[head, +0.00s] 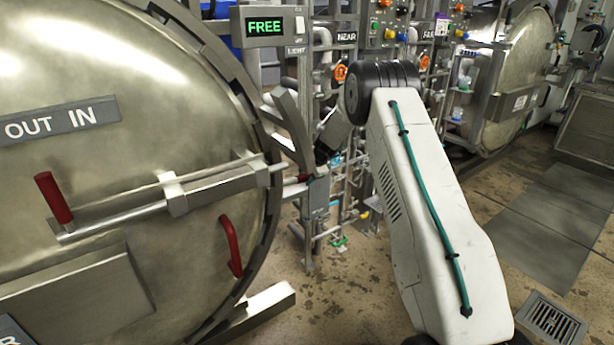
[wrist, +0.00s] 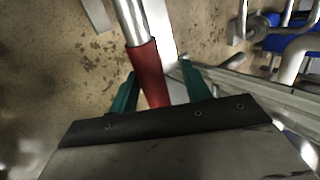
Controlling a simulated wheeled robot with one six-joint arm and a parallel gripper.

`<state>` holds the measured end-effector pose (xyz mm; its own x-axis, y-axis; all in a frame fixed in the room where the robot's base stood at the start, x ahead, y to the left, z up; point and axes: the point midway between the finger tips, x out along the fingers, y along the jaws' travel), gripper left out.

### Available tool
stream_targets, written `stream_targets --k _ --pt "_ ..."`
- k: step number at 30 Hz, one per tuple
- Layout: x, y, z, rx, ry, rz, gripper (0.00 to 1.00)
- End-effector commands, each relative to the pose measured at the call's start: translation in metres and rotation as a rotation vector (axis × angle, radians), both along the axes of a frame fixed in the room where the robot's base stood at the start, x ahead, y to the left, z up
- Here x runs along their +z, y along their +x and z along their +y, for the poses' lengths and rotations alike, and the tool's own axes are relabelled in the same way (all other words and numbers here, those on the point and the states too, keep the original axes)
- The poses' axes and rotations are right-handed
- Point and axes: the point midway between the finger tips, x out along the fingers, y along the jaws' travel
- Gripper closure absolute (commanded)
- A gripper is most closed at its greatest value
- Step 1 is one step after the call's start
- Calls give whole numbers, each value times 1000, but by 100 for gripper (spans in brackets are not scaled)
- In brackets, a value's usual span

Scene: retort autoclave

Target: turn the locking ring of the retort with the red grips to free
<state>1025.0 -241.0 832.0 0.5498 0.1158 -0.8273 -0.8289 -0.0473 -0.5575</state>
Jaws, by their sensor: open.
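The retort's large round steel door (head: 130,160) fills the left of the head view. One red grip (head: 53,197) stands on the left end of a bar across the door, and a curved red handle (head: 231,245) sits lower right. The display (head: 264,27) reads FREE in green. In the wrist view, a red grip (wrist: 148,72) on a metal rod lies between the green fingers of my gripper (wrist: 160,88). The fingers are open, with gaps at both sides of the grip. In the head view my gripper is mostly hidden near the door's right edge.
Pipes and valves (head: 345,190) stand close behind my arm. A second round door (head: 515,80) is at the back right. Floor plates (head: 550,225) and a drain grate (head: 550,320) lie at the right, where the floor is mostly clear.

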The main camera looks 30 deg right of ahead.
Motion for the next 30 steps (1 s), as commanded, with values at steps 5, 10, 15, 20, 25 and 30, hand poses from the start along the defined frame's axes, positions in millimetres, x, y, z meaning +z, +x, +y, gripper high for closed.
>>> stream_targets --k 5,10,15,20,25,30 --pt "5 -4 -1 -1 0 1 52" --pt "27 -18 -5 -1 1 0 52" --pt "50 -33 -8 -1 0 -1 52" --pt "62 -41 -10 -1 0 -1 52" --pt "65 -43 -10 -1 1 0 52" --pt "64 -43 -10 -1 1 0 52"
